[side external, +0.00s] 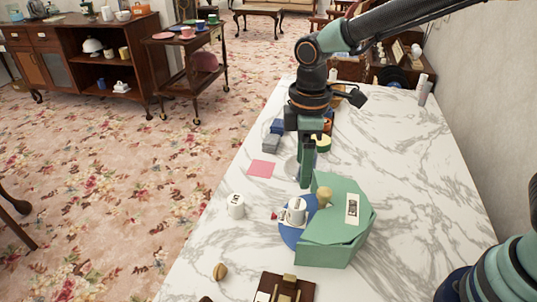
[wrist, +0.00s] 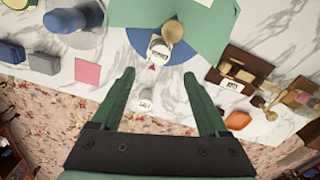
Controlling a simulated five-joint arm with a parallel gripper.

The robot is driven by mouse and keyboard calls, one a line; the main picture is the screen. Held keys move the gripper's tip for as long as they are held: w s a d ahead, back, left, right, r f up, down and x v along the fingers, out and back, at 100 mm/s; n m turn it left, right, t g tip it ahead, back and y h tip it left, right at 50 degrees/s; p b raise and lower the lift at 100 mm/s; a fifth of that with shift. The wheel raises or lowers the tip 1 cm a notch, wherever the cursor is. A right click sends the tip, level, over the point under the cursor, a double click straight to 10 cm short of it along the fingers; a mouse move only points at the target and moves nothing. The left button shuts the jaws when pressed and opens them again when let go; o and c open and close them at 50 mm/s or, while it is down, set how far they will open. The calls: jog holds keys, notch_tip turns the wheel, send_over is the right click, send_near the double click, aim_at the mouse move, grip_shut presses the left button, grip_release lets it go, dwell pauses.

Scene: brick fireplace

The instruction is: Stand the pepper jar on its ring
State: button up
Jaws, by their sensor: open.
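The white pepper jar (side external: 297,212) is at the blue round patch (side external: 288,238), beside the green box-like piece. Its label faces up in the wrist view, where the pepper jar (wrist: 158,50) lies just beyond my fingertips. I cannot tell whether it stands or lies. A small red mark (side external: 274,215) is next to it. I cannot make out a separate ring; the blue patch is partly hidden by the jar and the green piece. My gripper (side external: 305,186) points down above the table, behind the jar, open and empty. Its two fingers show apart in the wrist view (wrist: 157,74).
A white salt jar (wrist: 145,104) stands left of the pepper jar in the side view (side external: 236,206). The green piece (side external: 330,230) and a wooden knob (side external: 325,196) crowd the right. A pink square (side external: 262,169) and grey-blue blocks (side external: 271,143) lie farther back.

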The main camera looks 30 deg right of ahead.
jog(key=s+d+r+m+t, duration=0.2)
jog(key=s+d+r+m, duration=0.2)
jog(key=d, duration=0.4)
jog(key=s+d+r+m+t, duration=0.3)
jog(key=s+d+r+m, duration=0.1)
jog(key=d+m, duration=0.4)
jog(key=shift+s+r+t, duration=0.15)
jog(key=shift+r+t, duration=0.15)
jog(key=shift+r, duration=0.6)
